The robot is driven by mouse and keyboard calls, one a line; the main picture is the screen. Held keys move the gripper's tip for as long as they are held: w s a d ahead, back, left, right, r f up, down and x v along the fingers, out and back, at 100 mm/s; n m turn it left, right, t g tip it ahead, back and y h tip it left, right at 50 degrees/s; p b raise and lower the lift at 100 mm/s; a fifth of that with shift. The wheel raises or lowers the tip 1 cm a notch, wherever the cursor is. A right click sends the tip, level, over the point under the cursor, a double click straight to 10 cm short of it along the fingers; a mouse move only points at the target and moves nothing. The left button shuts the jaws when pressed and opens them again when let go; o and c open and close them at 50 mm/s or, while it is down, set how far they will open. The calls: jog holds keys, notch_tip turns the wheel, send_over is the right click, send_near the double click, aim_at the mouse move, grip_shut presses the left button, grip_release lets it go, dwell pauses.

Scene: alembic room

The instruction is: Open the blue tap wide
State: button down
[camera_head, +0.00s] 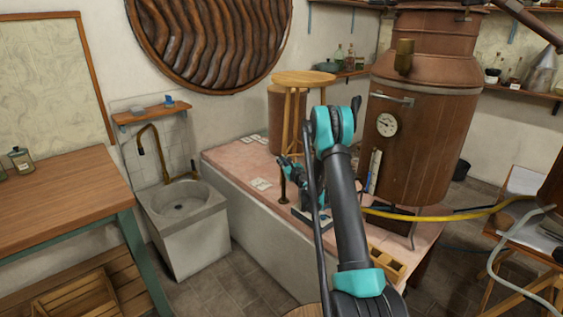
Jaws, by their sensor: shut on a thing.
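My gripper (285,163) is small and partly hidden behind my own arm, above the pink-topped bench. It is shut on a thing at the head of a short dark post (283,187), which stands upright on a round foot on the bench. This seems to be the blue tap, but its handle is too small and covered to make out. How far the tap is turned cannot be told.
The pink-topped bench (225,157) carries a wooden stool (303,78) and a large copper still (425,150) with a dial gauge (387,124). A yellow hose (440,217) runs right. A stone sink (182,205) with a brass faucet (143,140) stands left.

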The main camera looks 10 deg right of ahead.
jog(key=m+h, duration=0.2)
jog(key=h, duration=0.1)
jog(key=m+h, duration=0.2)
jog(key=h, duration=0.1)
jog(key=m+h, duration=0.2)
jog(key=h, duration=0.1)
jog(key=shift+d+t+h, duration=0.3)
jog(key=shift+d+h, duration=0.05)
jog(key=shift+h, duration=0.05)
jog(key=m+h, duration=0.1)
jog(key=h, duration=0.1)
jog(key=m+g+h, duration=0.1)
jog(key=m, duration=0.1)
jog(key=shift+d+h, duration=0.2)
jog(key=shift+h, duration=0.2)
jog(key=shift+s+d+m+g+h, duration=0.1)
jog(key=shift+d+m+g+h, duration=0.05)
jog(key=shift+m+g+h, duration=0.95)
jog(key=shift+s+d+m+g+h, duration=0.15)
jog(key=shift+m+g+h, duration=0.65)
jog(key=shift+h, duration=0.6)
jog(key=shift+g, duration=0.3)
jog(key=shift+d, duration=0.1)
jog(key=c, duration=1.5)
grip_release()
jog(key=shift+o, duration=0.2)
jog(key=v, duration=1.2)
jog(key=shift+f, duration=0.15)
